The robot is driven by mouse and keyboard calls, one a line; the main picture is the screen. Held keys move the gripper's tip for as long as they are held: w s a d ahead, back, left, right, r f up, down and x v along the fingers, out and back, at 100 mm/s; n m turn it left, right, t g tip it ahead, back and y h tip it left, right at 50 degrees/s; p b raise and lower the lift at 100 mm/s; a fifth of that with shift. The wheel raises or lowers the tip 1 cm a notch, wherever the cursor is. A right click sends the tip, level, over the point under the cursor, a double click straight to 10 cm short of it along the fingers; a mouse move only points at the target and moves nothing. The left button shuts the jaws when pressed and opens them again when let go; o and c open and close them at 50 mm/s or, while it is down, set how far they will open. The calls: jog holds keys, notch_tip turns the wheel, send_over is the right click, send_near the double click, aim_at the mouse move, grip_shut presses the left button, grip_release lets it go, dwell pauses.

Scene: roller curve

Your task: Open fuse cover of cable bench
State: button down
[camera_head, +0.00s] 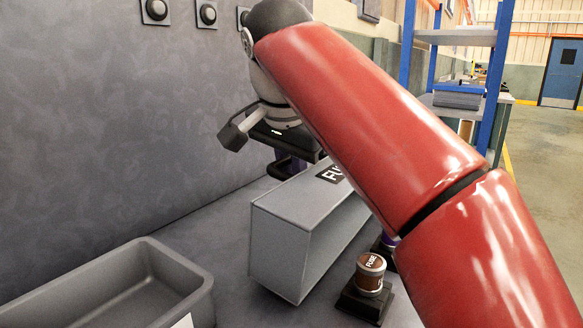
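A grey box-shaped cover (284,248) with a black FUSE label (331,174) on its top is on the bench (222,232), right of the middle. My red arm hides its right and far parts. A brown and white cylinder marked FUSE (370,274) stands on a black base beside the cover's right side. My gripper (287,167) is at the far end of the cover, below my pale wrist. Its fingers look dark and partly overlap. I cannot tell whether they touch the cover or how wide they are.
An empty grey tray (172,260) stands at the lower left. The grey back wall (105,95) carries black round buttons (208,13) at the top. A blue-framed shelf (497,75) stands beyond the bench at right. Bare bench lies between the tray and the cover.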

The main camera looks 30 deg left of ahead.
jog(key=c, duration=1.5)
grip_release()
jog(key=shift+d+f, duration=0.15)
jog(key=shift+d, duration=0.15)
jog(key=shift+o, duration=0.2)
